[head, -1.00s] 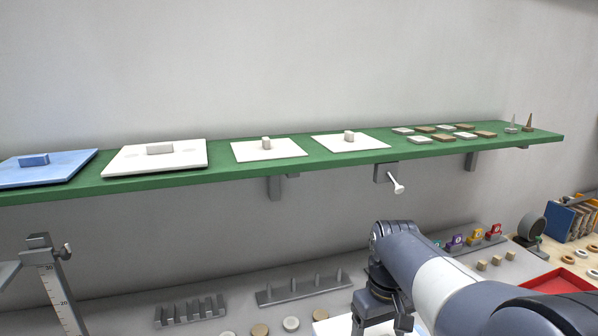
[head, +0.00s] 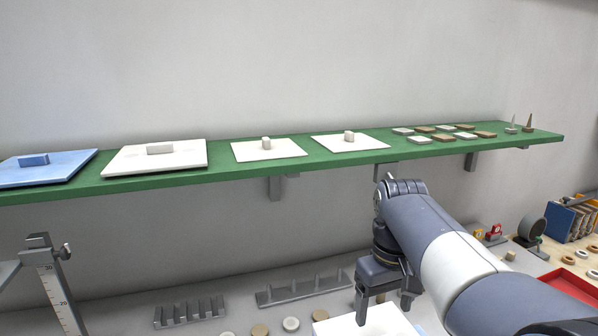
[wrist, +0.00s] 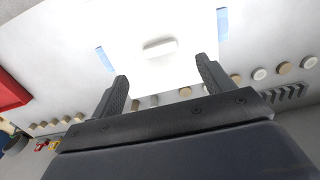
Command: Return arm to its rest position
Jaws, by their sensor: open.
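My gripper (head: 385,304) hangs from my arm at the lower right of the head view, with its fingers pointing down. It is above a white plate (head: 335,325) on the bench. In the wrist view my gripper (wrist: 160,90) shows two dark fingers spread wide with nothing between them. Past the fingertips lies the white plate, with a pale block-shaped handle (wrist: 160,48) on it and blue strips near its sides. The gripper is apart from the plate.
A green shelf (head: 220,178) runs along the wall above, bearing blue and white plates and small tiles. Grey racks (head: 189,311) and round discs lie on the bench at left. A red tray (head: 570,285) is at right. A measuring stand (head: 55,285) is at far left.

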